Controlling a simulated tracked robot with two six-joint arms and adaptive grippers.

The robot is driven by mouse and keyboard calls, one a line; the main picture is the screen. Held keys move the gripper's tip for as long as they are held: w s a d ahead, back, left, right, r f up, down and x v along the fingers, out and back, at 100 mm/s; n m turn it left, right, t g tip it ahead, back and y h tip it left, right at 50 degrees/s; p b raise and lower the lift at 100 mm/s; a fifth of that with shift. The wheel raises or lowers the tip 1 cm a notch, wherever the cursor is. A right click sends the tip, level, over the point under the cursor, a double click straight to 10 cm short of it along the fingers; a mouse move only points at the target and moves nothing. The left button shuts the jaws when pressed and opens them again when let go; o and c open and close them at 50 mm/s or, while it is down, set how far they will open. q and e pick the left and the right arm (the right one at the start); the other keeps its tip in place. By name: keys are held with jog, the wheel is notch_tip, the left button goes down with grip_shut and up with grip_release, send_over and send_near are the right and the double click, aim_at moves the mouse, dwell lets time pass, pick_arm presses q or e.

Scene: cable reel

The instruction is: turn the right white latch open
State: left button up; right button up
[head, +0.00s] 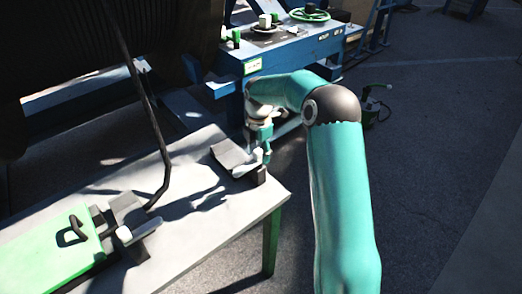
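The right white latch (257,156) is a small pale piece beside a dark grey block (233,157) at the right end of the table. My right gripper (264,146) reaches down from my teal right arm to the latch. It overlaps the latch in the picture. I cannot tell whether the fingers touch or close on it. The latch's angle is hard to make out, as the gripper partly hides it. My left gripper is out of the picture.
Another white latch (124,235) sits on a dark block by the green box (48,250) at left. A black cable (150,115) hangs down to the pale table (215,222). A blue frame (285,52) and large dark reel (90,35) stand behind.

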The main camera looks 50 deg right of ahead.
jog(key=shift+w, duration=0.1)
jog(key=shift+r, duration=0.55)
notch_tip(320, 180, up, 11)
jog(key=shift+f, duration=0.2)
dwell(0.4)
